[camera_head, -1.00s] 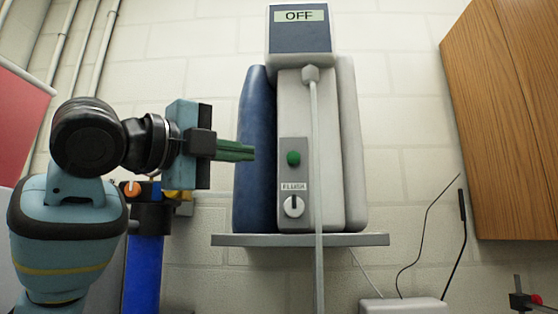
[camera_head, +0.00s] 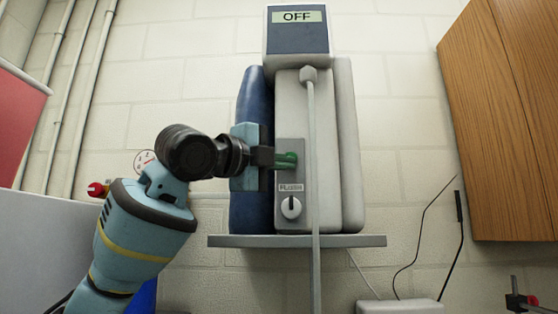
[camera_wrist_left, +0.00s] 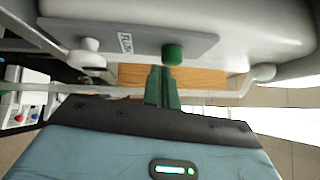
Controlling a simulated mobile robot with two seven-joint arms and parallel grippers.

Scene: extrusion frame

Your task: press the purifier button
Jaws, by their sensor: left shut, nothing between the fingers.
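The purifier (camera_head: 305,130) stands on a wall shelf, and its display (camera_head: 298,17) reads OFF. My left gripper (camera_head: 292,160) is shut and empty, with its green fingertips in front of the button panel (camera_head: 290,180) in the head view. In the head view the fingers cover most of the green button. The left wrist view shows the green button (camera_wrist_left: 173,54) just beyond the tips of the left gripper (camera_wrist_left: 161,72), slightly to the right. I cannot tell whether they touch.
A white knob (camera_head: 291,208) sits below the FLUSH label. A pale vertical tube (camera_head: 315,180) runs down the purifier front, close to the right of the fingertips. The grey shelf (camera_head: 350,240) lies below. A wooden cabinet (camera_head: 500,130) hangs at the right.

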